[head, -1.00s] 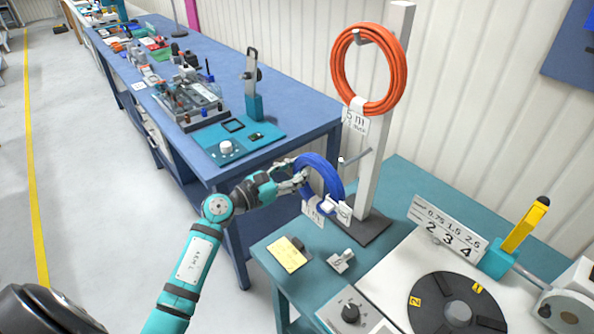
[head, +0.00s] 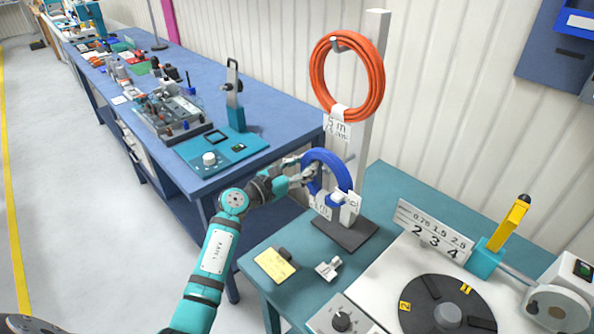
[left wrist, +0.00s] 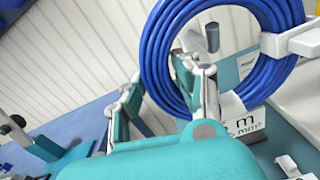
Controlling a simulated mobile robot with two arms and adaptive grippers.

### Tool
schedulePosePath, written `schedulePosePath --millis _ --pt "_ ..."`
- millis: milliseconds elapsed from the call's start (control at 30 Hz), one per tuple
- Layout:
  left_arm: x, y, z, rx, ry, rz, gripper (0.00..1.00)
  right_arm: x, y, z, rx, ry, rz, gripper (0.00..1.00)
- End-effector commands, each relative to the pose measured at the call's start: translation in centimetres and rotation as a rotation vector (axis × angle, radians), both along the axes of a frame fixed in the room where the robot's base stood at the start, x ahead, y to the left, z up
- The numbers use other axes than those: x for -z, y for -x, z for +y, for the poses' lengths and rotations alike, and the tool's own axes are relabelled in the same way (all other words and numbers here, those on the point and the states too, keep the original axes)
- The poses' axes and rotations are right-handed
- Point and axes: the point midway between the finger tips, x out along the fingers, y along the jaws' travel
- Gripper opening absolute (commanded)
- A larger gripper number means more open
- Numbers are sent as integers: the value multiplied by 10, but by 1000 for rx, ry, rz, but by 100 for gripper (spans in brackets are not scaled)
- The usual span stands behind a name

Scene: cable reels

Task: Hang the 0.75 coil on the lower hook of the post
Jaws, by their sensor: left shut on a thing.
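The blue coil (head: 312,158) stands upright in my left gripper (head: 306,170), just left of the post (head: 359,177). It has a white tie and white tags, whose figures I cannot read fully. In the left wrist view the coil (left wrist: 160,52) fills the upper right, with the gripper's fingers (left wrist: 165,95) at its left side. A grey peg end (left wrist: 212,36) shows within its ring there. The lower hook (head: 350,158) is mostly hidden by the coil in the head view; I cannot tell whether the coil is around it.
An orange coil (head: 318,75) hangs on the upper hook. The post's dark base (head: 345,232) stands on the teal bench (head: 390,190), beside a yellow note (head: 274,265), a metal clamp (head: 328,269) and a reel machine (head: 440,305). A cluttered blue table (head: 270,110) lies behind my left arm.

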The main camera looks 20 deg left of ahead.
Motion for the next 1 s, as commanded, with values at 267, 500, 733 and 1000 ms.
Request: schedulePosePath --millis 267,500,733,1000 --pt "-1 -21 -9 -1 3 -4 0 6 0 0 0 0 0 100" --pt "8 -34 -14 -1 1 -2 0 18 0 0 0 0 0 100" --pt "22 -34 -14 0 0 -2 0 32 0 0 0 0 0 100" --pt "26 -35 -15 0 1 -3 0 36 0 0 0 -1 0 100"
